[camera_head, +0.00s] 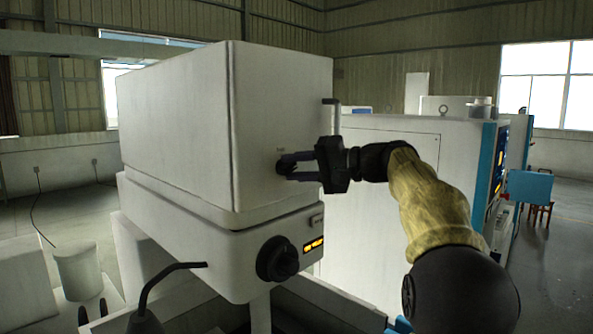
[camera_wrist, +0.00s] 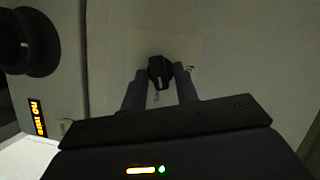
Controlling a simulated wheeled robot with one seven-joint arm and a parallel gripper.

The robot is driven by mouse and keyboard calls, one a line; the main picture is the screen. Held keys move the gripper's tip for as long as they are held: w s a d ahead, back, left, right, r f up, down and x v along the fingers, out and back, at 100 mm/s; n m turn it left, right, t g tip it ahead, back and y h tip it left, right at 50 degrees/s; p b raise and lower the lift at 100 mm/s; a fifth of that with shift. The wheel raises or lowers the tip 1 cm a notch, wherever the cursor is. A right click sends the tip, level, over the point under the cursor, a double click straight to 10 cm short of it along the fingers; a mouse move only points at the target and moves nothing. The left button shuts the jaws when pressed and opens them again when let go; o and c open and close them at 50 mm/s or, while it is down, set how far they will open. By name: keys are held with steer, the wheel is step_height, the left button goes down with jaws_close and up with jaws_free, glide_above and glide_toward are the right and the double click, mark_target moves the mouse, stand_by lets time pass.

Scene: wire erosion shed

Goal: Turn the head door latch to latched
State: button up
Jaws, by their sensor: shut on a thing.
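The head door latch (camera_wrist: 160,72) is a small dark knob with a pale mark, on a lighter plate on the pale door. In the wrist view my gripper (camera_wrist: 160,82) has one finger on each side of it and is shut on it. In the head view my gripper (camera_head: 284,165) reaches from the right to the right-hand face of the white machine head (camera_head: 283,120). There the fingers hide most of the latch.
A large black dial (camera_head: 277,259) and a lit amber display (camera_head: 313,245) are on the lower box. A dark upright handle (camera_head: 332,112) stands at the door's edge, just above my gripper. A white cabinet (camera_head: 390,140) stands behind my arm. A black cable (camera_head: 165,275) runs below left.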

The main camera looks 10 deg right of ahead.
steer(key=shift+f+m+y+b, duration=0.2)
steer(key=shift+m+y+b, duration=0.55)
steer(key=shift+m, duration=0.95)
steer(key=o, duration=0.7)
steer(key=shift+w, duration=0.1)
steer(key=shift+c, duration=0.2)
steer(key=shift+d, duration=0.1)
steer(key=b+v, duration=0.5)
steer(key=v, duration=1.2)
steer(key=shift+s, duration=0.35)
steer(key=shift+f, duration=0.15)
